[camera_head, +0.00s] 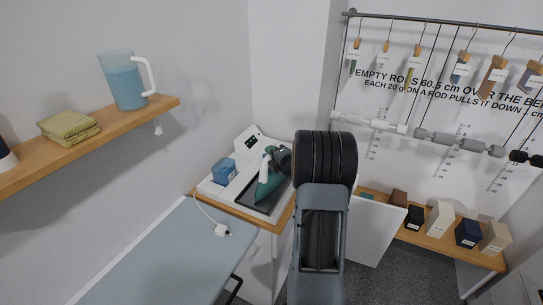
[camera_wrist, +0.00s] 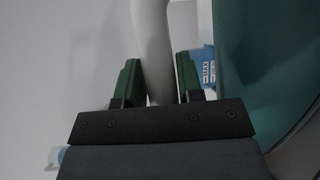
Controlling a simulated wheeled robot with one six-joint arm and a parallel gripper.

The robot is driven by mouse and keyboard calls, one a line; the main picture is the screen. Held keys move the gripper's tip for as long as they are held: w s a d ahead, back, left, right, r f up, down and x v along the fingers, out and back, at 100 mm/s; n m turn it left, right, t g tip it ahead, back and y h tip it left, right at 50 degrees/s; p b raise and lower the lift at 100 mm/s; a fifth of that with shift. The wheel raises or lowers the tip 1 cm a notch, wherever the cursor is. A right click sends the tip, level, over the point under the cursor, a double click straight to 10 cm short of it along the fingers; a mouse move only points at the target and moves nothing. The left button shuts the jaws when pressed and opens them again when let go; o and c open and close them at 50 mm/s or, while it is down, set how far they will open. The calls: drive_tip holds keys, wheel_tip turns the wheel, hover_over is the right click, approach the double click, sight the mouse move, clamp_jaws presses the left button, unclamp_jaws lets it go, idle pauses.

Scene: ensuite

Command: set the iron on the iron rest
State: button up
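The teal iron (camera_head: 265,187) with a pale handle is at the dark sloped plate of the white iron rest (camera_head: 284,196) on the small wooden-topped stand. It looks roughly upright; I cannot tell whether it touches the plate. In the wrist view, its white handle (camera_wrist: 152,48) runs between the green finger pads of my gripper (camera_wrist: 158,80), which sit close against both sides. The teal body (camera_wrist: 262,70) fills the right side. In the head view, my gripper (camera_head: 284,160) is partly hidden by my arm, at the iron's right.
A blue water tank (camera_head: 223,171) sits at the rest's left. An ironing board (camera_head: 165,262) with a white cord plug (camera_head: 221,230) is in front. A shelf (camera_head: 100,133) holds a jug (camera_head: 124,82) and folded cloth. Hanging rollers and a low shelf of blocks (camera_head: 440,219) stand right.

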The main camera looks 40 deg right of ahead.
drive_tip(key=o, duration=0.3)
drive_tip(key=shift+r+p, duration=0.25)
drive_tip(key=shift+p, duration=0.05)
drive_tip(key=s+r+b, duration=0.2)
drive_tip(key=s+b, duration=0.1)
drive_tip(key=s, duration=0.8)
drive_tip(key=s+a+r+m+g+h, duration=0.1)
drive_tip(key=a+r+m+g+h, duration=0.15)
drive_tip(key=a+m, duration=0.3)
drive_tip(key=a+r+m+g+h, duration=0.1)
drive_tip(key=a+m+g+h, duration=0.15)
drive_tip(key=a+m, duration=0.35)
drive_tip(key=s+a+f+m+g+y, duration=0.1)
drive_tip(key=s+a+m+g, duration=0.1)
drive_tip(key=s+a, duration=0.2)
drive_tip(key=s+a+f+m+g+y, duration=0.1)
drive_tip(key=s+a+m+g+y, duration=0.1)
drive_tip(key=a, duration=0.4)
drive_tip(key=s+a+m+g+y, duration=0.2)
drive_tip(key=s+a+m+g, duration=0.1)
drive_tip(key=s+a, duration=0.2)
drive_tip(key=shift+s+a+f+m, duration=0.15)
drive_tip(key=shift+s+f+m, duration=0.05)
drive_tip(key=shift+s, duration=0.35)
drive_tip(key=shift+s+a+f+m, duration=0.1)
drive_tip(key=shift+s+f+m, duration=0.1)
drive_tip(key=shift+s, duration=0.3)
